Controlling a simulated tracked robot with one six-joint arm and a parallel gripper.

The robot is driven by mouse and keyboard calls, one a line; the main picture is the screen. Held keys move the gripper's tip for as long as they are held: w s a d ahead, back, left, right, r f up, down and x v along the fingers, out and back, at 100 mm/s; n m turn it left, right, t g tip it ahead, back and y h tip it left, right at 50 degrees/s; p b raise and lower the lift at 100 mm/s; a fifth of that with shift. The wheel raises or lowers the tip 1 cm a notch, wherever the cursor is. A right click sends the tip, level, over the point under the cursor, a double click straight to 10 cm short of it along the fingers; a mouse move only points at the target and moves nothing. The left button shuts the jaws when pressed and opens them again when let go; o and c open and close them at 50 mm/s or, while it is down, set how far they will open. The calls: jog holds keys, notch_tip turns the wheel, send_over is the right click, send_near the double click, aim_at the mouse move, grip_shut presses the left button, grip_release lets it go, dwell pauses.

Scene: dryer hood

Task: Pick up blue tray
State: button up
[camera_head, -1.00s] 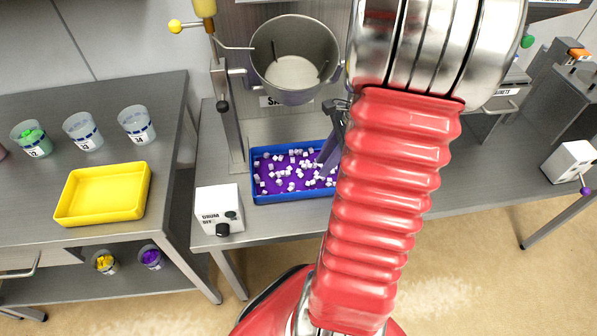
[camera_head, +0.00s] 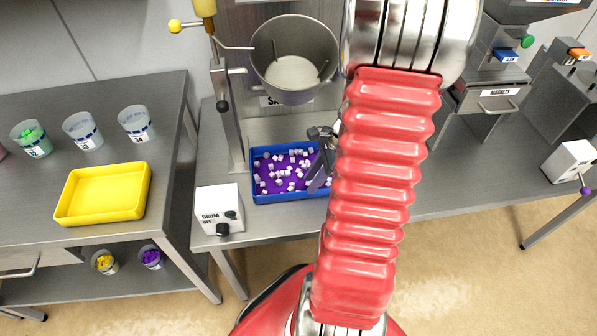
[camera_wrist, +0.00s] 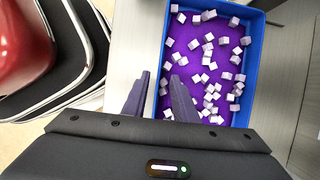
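The blue tray (camera_head: 290,197) lies on the steel bench, with a purple floor and many small white cubes inside. Its right end is hidden behind my arm in the head view. In the wrist view the tray (camera_wrist: 251,60) fills the upper middle. My gripper (camera_wrist: 160,75) has its two fingers apart. The left finger is outside the tray's left wall and the right finger is over the purple inside, with the wall between them. In the head view my gripper (camera_head: 318,178) is at the tray's right part, partly hidden by my arm.
A white control box (camera_head: 219,208) stands close left of the tray. A metal drum (camera_head: 294,60) hangs behind and above it. A yellow tray (camera_head: 103,193) and several cups stand on the left table.

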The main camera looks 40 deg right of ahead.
jog(key=shift+x, duration=2.45)
jog(key=shift+c, duration=0.6)
grip_shut()
